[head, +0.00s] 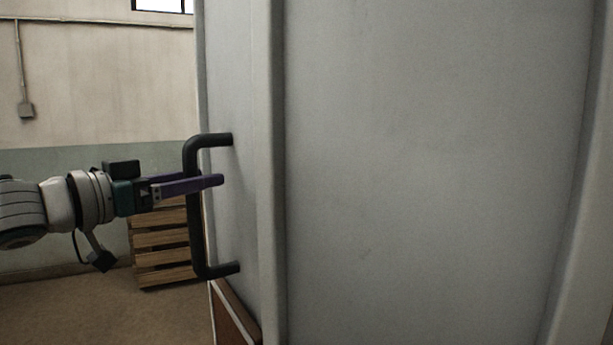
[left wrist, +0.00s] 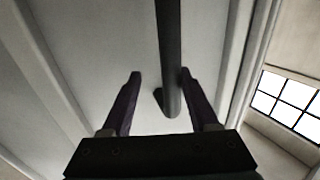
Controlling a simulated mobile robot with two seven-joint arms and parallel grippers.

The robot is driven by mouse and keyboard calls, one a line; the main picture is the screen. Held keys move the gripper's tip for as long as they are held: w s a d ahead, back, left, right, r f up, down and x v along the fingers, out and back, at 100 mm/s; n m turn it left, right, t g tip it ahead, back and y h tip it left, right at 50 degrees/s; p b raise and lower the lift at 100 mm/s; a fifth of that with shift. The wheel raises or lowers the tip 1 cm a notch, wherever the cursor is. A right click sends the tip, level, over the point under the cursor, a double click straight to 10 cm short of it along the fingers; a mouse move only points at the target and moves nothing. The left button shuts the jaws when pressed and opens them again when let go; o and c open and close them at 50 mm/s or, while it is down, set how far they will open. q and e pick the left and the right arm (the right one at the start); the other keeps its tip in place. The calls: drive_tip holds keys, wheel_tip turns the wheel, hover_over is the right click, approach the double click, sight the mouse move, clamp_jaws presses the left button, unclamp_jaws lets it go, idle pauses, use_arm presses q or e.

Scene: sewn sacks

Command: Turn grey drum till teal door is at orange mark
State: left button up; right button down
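The grey drum (head: 430,170) fills the middle and right of the head view, with raised upright ribs. A black bar handle (head: 194,235) stands out from its left side. My left gripper (head: 218,181) reaches the handle at mid-height, with its purple fingers past the bar. In the left wrist view the fingers (left wrist: 160,75) are spread, one on each side of the handle bar (left wrist: 168,50). The bar lies closer to the right-hand finger, and a gap shows on the left. The teal door and the orange mark are not in view. My right gripper is not in view.
A slatted wooden pallet or crate (head: 160,262) stands on the floor behind my left gripper. A brown panel with a pale edge (head: 232,318) shows below the drum. Open floor (head: 90,315) lies at lower left. A wall with a grey box (head: 26,110) is behind.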

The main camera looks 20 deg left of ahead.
use_arm(q)
drive_tip(key=v, duration=1)
idle(0.4)
drive_tip(key=shift+a, duration=0.1)
idle(0.3)
